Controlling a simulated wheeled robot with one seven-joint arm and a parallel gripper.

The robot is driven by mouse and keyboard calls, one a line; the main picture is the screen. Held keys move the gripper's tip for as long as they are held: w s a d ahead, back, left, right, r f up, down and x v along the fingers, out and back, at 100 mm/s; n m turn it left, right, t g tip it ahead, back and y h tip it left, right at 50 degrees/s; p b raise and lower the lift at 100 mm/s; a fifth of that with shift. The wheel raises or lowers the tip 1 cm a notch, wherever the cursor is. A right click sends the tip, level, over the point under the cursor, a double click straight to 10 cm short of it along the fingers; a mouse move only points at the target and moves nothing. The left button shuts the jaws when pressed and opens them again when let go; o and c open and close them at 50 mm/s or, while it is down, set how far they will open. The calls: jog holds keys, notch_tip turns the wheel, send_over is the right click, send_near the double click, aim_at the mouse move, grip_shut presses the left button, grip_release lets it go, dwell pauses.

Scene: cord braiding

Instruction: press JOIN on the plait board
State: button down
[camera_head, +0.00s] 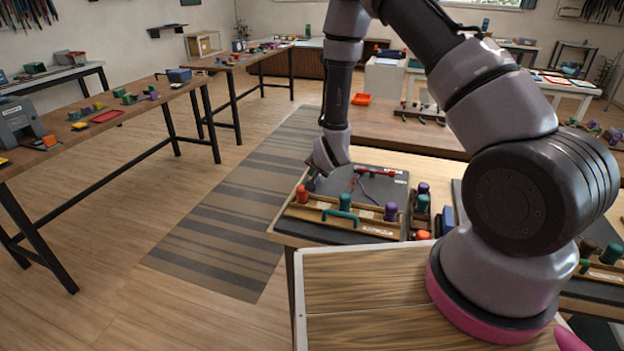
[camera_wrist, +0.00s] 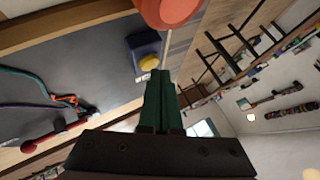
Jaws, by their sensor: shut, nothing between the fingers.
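The plait board (camera_head: 382,178) is a dark grey panel with wooden edges on a table, and it also shows in the wrist view (camera_wrist: 80,65). In the wrist view a blue box with a yellow button (camera_wrist: 149,61) stands on it, just beyond my fingertips; I cannot read a label, so I cannot tell whether it is JOIN. My gripper (camera_wrist: 161,74) is shut and empty, its green fingers close together. In the head view my gripper (camera_head: 312,184) is over the board's left side, near a red peg (camera_head: 302,194). Contact with the button cannot be told.
A wooden rail (camera_head: 325,212) carries the red peg, a teal handle (camera_head: 341,216) and a purple peg (camera_head: 391,211). Teal and purple cords (camera_wrist: 28,88) lie on the board. More pegs stand right of the rail. Open floor lies to the left.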

jog(key=shift+f, duration=0.55)
dwell(0.7)
jog(key=shift+r, duration=0.95)
jog(key=shift+r, duration=0.1)
jog(key=shift+r, duration=2.45)
